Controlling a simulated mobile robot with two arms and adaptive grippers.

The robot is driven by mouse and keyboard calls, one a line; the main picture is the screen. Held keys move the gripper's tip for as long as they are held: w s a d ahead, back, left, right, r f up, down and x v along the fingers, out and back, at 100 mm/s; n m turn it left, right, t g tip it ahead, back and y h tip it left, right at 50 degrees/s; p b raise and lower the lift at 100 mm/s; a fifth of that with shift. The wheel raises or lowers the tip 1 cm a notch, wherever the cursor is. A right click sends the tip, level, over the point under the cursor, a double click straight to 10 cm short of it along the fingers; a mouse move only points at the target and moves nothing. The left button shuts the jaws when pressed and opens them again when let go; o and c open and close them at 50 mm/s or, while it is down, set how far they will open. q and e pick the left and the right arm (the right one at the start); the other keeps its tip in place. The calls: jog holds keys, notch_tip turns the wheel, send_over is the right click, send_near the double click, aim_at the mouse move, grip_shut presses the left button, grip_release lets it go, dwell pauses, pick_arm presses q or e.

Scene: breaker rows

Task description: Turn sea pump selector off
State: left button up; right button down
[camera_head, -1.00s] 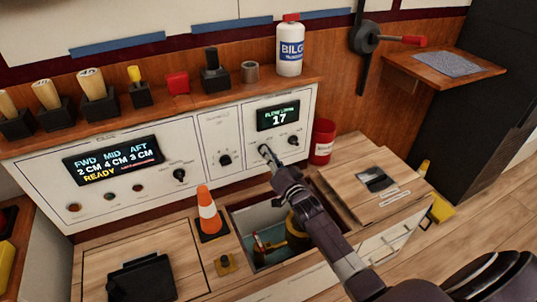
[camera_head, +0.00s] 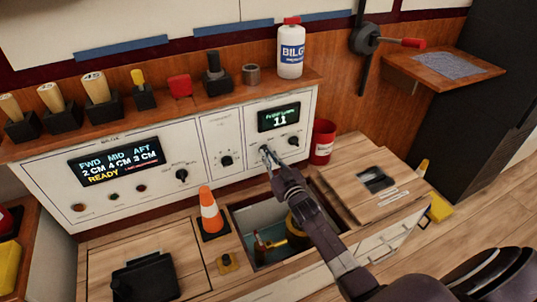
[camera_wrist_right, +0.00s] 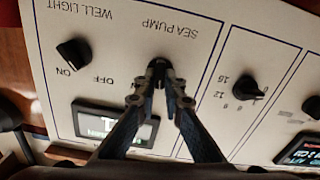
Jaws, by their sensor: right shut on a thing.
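The sea pump selector (camera_wrist_right: 158,66) is a small dark knob below the upside-down SEA PUMP label in the right wrist view. My right gripper (camera_wrist_right: 160,76) is shut on it, with a fingertip at each side. The knob's pointer and position marks are mostly hidden by the fingers. In the head view my right gripper (camera_head: 266,153) reaches up to the white panel (camera_head: 245,182), below the small display (camera_head: 279,117). My left gripper is not in view.
The well light knob (camera_wrist_right: 74,53) is beside the selector, with OFF and ON marks. Another dial (camera_wrist_right: 250,88) sits on the neighbouring panel. An open hatch (camera_head: 236,222) lies below my right arm. An orange cone (camera_head: 211,212) and a red can (camera_head: 322,142) stand near.

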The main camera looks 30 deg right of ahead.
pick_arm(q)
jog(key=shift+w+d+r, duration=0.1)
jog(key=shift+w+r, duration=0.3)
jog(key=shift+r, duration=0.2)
pick_arm(e)
jog(key=shift+a+f+n, duration=0.1)
jog(key=shift+a+n, duration=0.05)
jog(key=shift+n, duration=2.95)
jog(key=c, duration=2.3)
grip_release()
jog(key=shift+c, duration=0.2)
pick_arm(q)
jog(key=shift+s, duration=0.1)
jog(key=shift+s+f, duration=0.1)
pick_arm(e)
jog(key=shift+s, duration=0.1)
jog(key=s, duration=1.2)
jog(key=shift+a, duration=0.35)
jog(key=shift+w, duration=0.1)
